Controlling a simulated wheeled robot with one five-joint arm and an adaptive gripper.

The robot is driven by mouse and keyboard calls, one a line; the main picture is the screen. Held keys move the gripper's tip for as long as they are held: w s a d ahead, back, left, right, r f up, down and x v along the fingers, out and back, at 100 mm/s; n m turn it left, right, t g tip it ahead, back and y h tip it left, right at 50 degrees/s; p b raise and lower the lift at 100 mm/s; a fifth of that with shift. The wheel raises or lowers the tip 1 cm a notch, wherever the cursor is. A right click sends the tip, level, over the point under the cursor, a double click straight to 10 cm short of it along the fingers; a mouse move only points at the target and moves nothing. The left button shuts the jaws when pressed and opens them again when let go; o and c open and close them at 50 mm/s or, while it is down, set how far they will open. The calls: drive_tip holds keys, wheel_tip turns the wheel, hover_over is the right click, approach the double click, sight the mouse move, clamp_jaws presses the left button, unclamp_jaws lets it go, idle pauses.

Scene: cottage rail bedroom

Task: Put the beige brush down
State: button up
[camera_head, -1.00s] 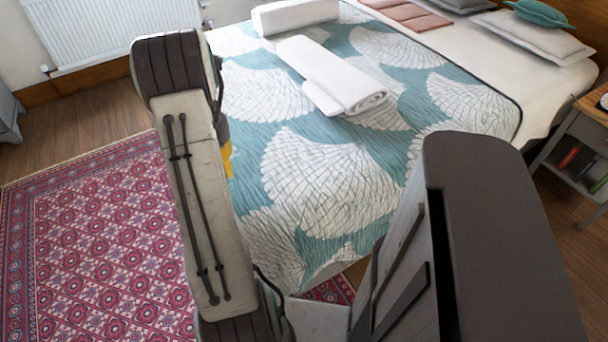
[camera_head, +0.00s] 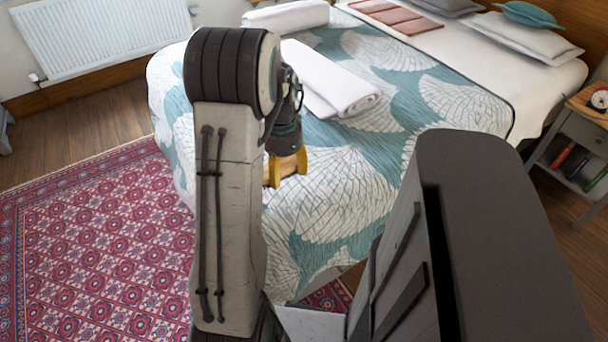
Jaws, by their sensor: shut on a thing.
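My gripper (camera_head: 286,168), with yellow parts at the end of my dark wrist, shows over the near left part of the bed (camera_head: 335,190). It points down and away from my arm and is shut on the beige brush. I cannot make out the brush itself; the gripper and my arm hide it. The bed has a teal and white fan-patterned cover. I cannot tell how high the gripper is above the cover.
A white rolled towel (camera_head: 335,85) and a folded one (camera_head: 285,16) lie on the bed. Pillows (camera_head: 515,36) are at its head. A nightstand (camera_head: 580,135) stands right. A red patterned rug (camera_head: 100,240) covers the left floor. The near cover is clear.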

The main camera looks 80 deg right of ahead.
drive_tip(key=p, duration=0.2)
hover_over(307, 177)
wheel_tip(307, 177, down, 7)
drive_tip(key=shift+f, duration=2)
drive_tip(key=shift+f, duration=0.15)
drive_tip(key=o, duration=1.1)
drive_tip(key=shift+o, duration=0.2)
wheel_tip(307, 177, up, 12)
drive_tip(key=shift+r+p, duration=0.2)
drive_tip(key=shift+p, duration=0.1)
drive_tip(key=shift+a, duration=0.1)
